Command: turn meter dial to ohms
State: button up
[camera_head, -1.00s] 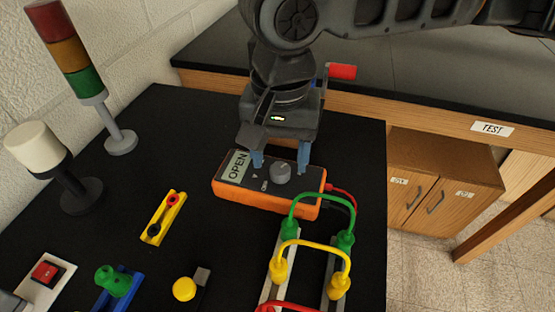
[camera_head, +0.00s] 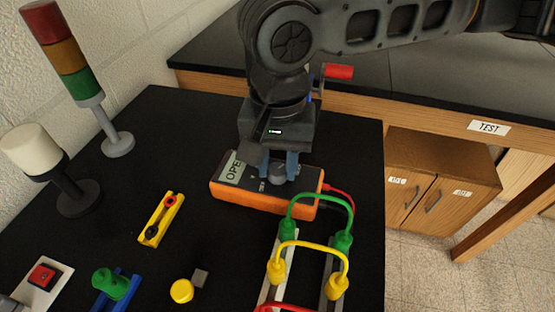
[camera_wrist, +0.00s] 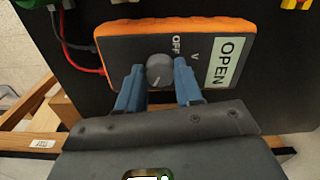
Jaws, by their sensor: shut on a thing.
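The meter (camera_head: 250,200) is an orange box with a dark face, lying on the black bench. Its display (camera_wrist: 226,63) reads OPEN. Its grey round dial (camera_wrist: 159,68) has OFF and V printed beside it in the wrist view, and other markings are hidden by my fingers. A thin pale mark shows on the dial. My gripper (camera_wrist: 160,76) has one blue finger on each side of the dial and is shut on it. In the head view my gripper (camera_head: 278,170) stands over the meter and partly covers the display.
Red and black leads leave the meter's right end. Green (camera_head: 320,200) and yellow (camera_head: 308,246) jumper leads arch close in front. A yellow holder (camera_head: 160,220) lies to the left, and a stack light (camera_head: 75,70) stands at the back left.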

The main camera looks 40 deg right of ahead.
jog(key=shift+c, duration=0.7)
jog(key=n+p, duration=0.2)
jog(key=n, duration=0.2)
jog(key=shift+r+n, duration=0.1)
jog(key=shift+n, duration=0.3)
jog(key=n+p, duration=0.1)
jog(key=n, duration=0.2)
jog(key=shift+n, duration=1.9)
jog(key=shift+p, duration=0.3)
jog(key=o, duration=1)
